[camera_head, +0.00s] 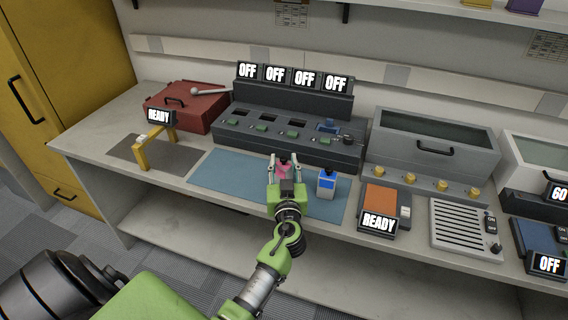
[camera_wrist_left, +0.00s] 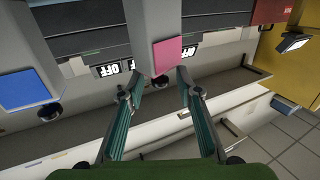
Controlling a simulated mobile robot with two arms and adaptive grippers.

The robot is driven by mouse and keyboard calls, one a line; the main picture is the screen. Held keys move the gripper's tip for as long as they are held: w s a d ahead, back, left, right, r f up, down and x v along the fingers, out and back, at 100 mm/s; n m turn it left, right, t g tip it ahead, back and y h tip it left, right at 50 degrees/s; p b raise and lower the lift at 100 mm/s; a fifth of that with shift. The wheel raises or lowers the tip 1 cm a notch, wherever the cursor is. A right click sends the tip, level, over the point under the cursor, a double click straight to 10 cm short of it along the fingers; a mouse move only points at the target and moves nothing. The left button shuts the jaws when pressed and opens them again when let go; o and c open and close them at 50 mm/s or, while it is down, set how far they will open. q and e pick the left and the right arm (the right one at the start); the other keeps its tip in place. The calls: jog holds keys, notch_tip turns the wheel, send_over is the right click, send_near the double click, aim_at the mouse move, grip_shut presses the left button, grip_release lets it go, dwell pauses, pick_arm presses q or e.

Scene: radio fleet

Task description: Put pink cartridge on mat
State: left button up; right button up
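The pink cartridge (camera_head: 284,173) shows between the fingers of my left gripper (camera_head: 284,163), over the right half of the blue mat (camera_head: 225,172). The gripper partly hides it, so I cannot tell whether it touches the mat. In the left wrist view its pink face (camera_wrist_left: 175,50) lies just beyond the tips of my left gripper (camera_wrist_left: 157,85). The fingers are spread, with a gap between them. A white cartridge with a blue label (camera_head: 326,184) stands upright at the mat's right side; its blue face (camera_wrist_left: 28,88) also shows in the wrist view. My right gripper is not in view.
A dark console (camera_head: 290,140) with slots and several OFF displays stands behind the mat. A yellow stand (camera_head: 155,145) is to the left, a red toolbox (camera_head: 185,108) behind it. An orange-topped device (camera_head: 381,198) is to the right. The mat's left half is clear.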

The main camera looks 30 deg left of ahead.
pick_arm(q)
jog(key=shift+r, duration=0.15)
jog(key=shift+r+p, duration=0.2)
jog(key=shift+p, duration=0.15)
jog(key=b+v, duration=0.4)
jog(key=v, duration=0.8)
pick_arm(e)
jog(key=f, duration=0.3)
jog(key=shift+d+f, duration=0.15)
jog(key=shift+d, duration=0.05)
pick_arm(q)
jog(key=shift+f, duration=0.15)
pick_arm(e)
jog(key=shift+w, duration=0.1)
